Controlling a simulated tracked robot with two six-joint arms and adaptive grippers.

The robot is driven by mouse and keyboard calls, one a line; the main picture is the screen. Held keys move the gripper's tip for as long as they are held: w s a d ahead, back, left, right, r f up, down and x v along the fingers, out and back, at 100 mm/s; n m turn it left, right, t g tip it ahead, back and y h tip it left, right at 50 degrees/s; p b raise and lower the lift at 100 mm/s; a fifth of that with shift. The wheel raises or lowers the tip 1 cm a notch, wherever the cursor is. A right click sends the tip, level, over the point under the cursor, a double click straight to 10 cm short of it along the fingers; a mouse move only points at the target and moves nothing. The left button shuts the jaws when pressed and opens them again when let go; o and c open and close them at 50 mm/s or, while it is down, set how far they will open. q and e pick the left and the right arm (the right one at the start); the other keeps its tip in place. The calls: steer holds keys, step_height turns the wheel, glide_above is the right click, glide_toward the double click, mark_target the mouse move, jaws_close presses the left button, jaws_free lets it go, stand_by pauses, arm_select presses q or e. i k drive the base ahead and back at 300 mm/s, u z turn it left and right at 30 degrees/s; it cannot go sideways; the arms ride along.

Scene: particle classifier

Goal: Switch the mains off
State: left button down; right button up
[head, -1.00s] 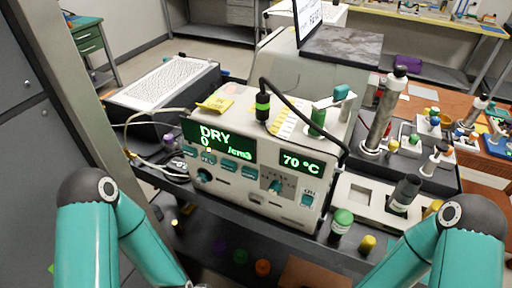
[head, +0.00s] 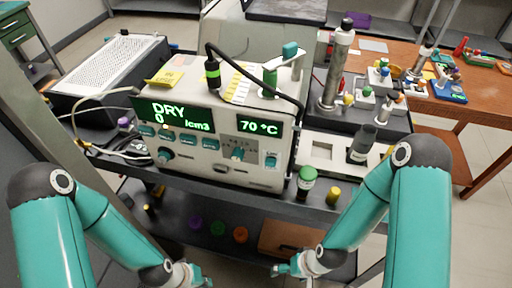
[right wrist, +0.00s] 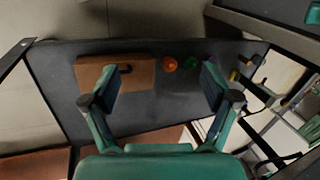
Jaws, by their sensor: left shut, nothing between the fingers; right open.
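The classifier (head: 205,178) is a pale box with lit green displays reading DRY 0 /cm3 and 70 °C. A small teal switch (head: 271,161) sits at the right of its front panel, under the temperature display. Its label is too small to read now. A teal knob (head: 237,154) is left of it. My left gripper (head: 198,277) is shut and empty, low in front of the classifier, at the bottom edge of the head view. My right gripper (head: 286,268) is open and empty, below and apart from the panel. Its spread fingers show in the right wrist view (right wrist: 160,75).
A green-capped bottle (head: 306,182) and a yellow-capped one (head: 333,196) stand right of the classifier. A lower shelf holds a brown box (right wrist: 135,75) and coloured caps, including an orange one (head: 241,235). A cable (head: 250,72) arches over the classifier.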

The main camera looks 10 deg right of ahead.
mark_target(271, 162)
steer(key=u, duration=3.2)
steer(key=i, duration=0.1)
steer(key=z, duration=4.3)
steer(key=k, duration=1.15)
steer(key=u, duration=0.35)
steer(key=i, duration=1)
steer(key=u, duration=0.1)
